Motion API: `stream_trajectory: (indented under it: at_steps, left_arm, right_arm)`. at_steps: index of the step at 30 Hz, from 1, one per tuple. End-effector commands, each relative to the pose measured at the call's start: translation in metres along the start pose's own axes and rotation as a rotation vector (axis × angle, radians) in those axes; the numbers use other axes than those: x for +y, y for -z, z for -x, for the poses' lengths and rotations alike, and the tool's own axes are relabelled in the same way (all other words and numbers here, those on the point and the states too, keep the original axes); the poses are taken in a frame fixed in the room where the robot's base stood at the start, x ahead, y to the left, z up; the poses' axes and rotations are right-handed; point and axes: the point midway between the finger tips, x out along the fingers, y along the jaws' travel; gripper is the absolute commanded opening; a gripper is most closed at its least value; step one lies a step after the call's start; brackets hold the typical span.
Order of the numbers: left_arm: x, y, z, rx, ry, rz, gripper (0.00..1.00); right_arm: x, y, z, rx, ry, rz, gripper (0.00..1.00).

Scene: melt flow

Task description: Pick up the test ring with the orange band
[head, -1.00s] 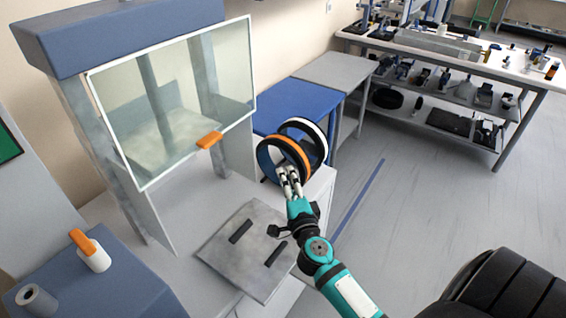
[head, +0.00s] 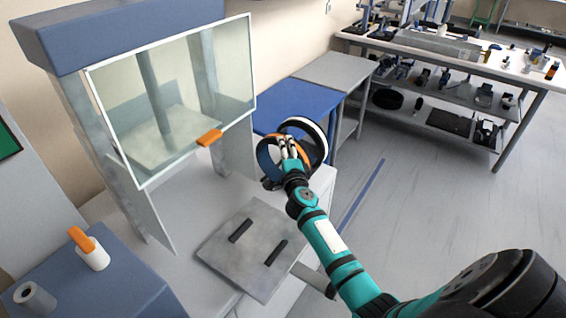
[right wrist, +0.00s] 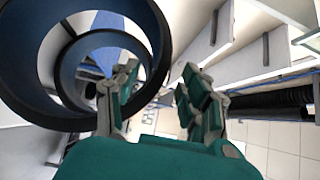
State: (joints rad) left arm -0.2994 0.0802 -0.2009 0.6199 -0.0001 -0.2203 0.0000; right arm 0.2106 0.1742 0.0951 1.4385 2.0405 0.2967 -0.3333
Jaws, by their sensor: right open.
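The test ring with the orange band (head: 264,160) stands upright at the right end of the workbench. Its orange band shows only in part behind my right gripper (head: 288,147). A similar ring with a white band (head: 322,135) stands close behind it on the right. In the right wrist view, the near dark ring (right wrist: 152,35) has its wall reaching between the two fingers of the open right gripper (right wrist: 158,88). The left finger overlaps the ring's opening, and the right finger is outside it. I cannot tell whether either finger touches. My left gripper is not in view.
A grey plate (head: 225,255) with two dark bars lies on the workbench (head: 185,210) left of my right arm. A machine with a glass shield (head: 180,95) and orange handle stands at left. A blue table (head: 290,95) is behind the rings.

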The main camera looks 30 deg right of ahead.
Motion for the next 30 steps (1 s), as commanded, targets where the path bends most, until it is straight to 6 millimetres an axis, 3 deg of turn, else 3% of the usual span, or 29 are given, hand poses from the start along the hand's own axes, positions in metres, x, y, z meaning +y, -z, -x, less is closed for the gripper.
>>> stream_trajectory:
  at_steps: [7, 16, 26, 30]
  left_arm:
    - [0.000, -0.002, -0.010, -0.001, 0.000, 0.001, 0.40]
    - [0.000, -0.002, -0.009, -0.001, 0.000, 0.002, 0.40]
    - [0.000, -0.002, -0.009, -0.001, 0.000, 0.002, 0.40]
    - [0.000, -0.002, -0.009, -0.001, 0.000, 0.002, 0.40]
  right_arm:
    - [0.000, 0.002, -0.035, 0.000, 0.001, -0.002, 0.45]
    - [-0.001, 0.002, -0.040, -0.001, 0.000, 0.000, 0.45]
    - [-0.001, 0.002, -0.039, -0.001, 0.000, -0.001, 0.02]
    - [-0.001, 0.002, -0.039, -0.001, -0.001, -0.001, 0.00]
